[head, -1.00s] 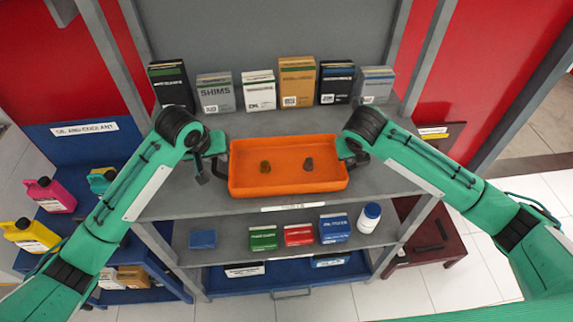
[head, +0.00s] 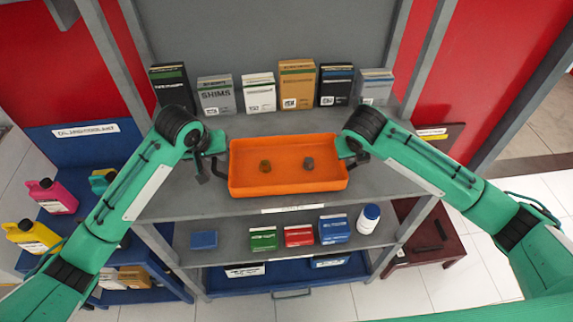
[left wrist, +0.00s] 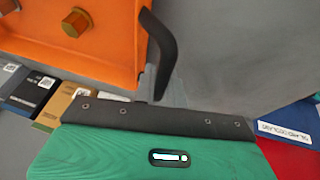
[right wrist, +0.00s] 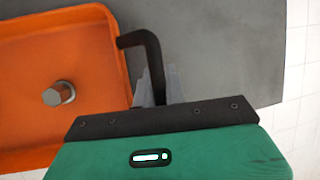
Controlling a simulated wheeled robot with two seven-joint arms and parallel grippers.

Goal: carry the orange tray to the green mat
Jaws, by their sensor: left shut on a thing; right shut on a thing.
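The orange tray (head: 288,190) is over the grey upper shelf, roughly level. Whether it touches the shelf is hard to tell. It holds a brass-coloured hex piece (head: 265,166) and a grey hex piece (head: 309,163). My left gripper (head: 218,160) is shut on the tray's dark left handle (left wrist: 160,50). My right gripper (head: 352,158) is shut on its dark right handle (right wrist: 148,45). The fingertips are partly hidden behind the gripper bodies in both wrist views. No green mat shows in these frames.
Several boxes, one marked SHIMS (head: 216,95), stand along the back of the upper shelf (head: 180,195). A lower shelf holds small boxes and a white bottle (head: 368,220). Bottles (head: 52,196) stand on a blue unit at left. A dark red table (head: 430,250) stands at right.

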